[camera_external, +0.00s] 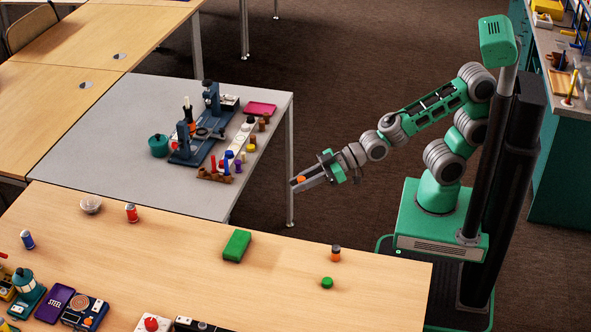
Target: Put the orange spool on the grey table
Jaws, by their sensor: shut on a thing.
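My gripper (297,183) is at the end of my outstretched arm, just off the right edge of the grey table. It is shut on the small orange spool (301,179), of which only a bit of orange shows between the fingers. The gripper points left and appears to be above the floor gap beside the table edge; its exact height is hard to tell. The grey table (95,135) has a bare stretch along its left and front, and a bare strip near its right edge.
A dark blue apparatus (184,154), a teal pot (158,146), a pink tray (260,109) and a rack with colored pegs (215,176) stand on the grey table. A wooden table (190,260) in front bears a green block (237,245) and a red spool (131,213).

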